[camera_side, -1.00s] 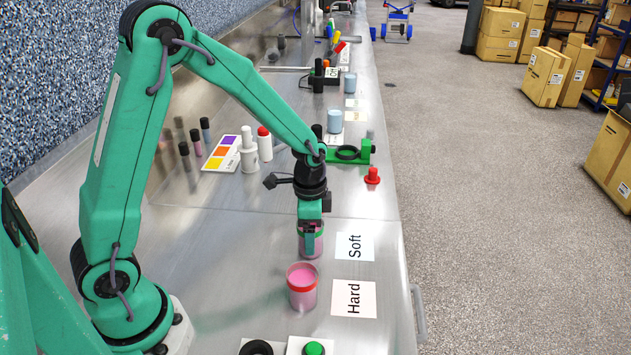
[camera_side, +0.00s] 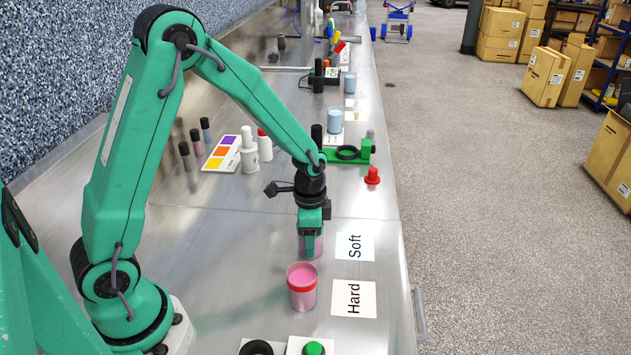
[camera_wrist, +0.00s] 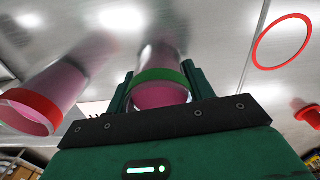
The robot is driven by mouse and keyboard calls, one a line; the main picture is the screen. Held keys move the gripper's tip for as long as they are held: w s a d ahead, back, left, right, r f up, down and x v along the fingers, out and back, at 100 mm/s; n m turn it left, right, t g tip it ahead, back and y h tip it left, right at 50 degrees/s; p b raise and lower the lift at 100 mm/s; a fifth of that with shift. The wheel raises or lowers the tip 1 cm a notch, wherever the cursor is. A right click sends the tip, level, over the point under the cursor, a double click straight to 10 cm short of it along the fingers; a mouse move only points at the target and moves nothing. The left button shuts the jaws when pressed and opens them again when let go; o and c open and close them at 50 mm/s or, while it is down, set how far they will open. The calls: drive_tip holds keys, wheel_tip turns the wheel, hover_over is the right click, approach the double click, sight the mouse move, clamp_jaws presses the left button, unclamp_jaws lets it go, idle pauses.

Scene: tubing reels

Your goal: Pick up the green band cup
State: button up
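The green band cup (camera_side: 311,247) is a pink cup on the steel bench near the "Soft" card, mostly hidden by my gripper (camera_side: 311,242) in the side view. In the wrist view the green band (camera_wrist: 160,77) circles its near end. My gripper's fingers (camera_wrist: 160,92) stand one on each side of that cup, close against the band. I cannot tell whether they touch or press on it. The cup appears to stand on the bench.
A pink cup with a red band (camera_side: 302,287) stands just in front, beside the "Hard" card (camera_side: 354,299). The "Soft" card (camera_side: 355,247) lies to the right. A red knob (camera_side: 372,176) and a green fixture (camera_side: 348,154) are farther back. White bottles (camera_side: 249,157) stand back left.

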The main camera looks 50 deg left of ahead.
drive_tip(key=shift+c, duration=0.7)
drive_tip(key=shift+r, duration=0.15)
drive_tip(key=shift+r, duration=0.8)
wheel_tip(320, 180, up, 2)
drive_tip(key=shift+w+r, duration=0.1)
drive_tip(key=shift+r, duration=0.1)
drive_tip(key=s+d+r, duration=0.6)
drive_tip(key=d, duration=0.4)
drive_tip(key=shift+s+r, duration=0.15)
drive_tip(key=shift+r, duration=0.25)
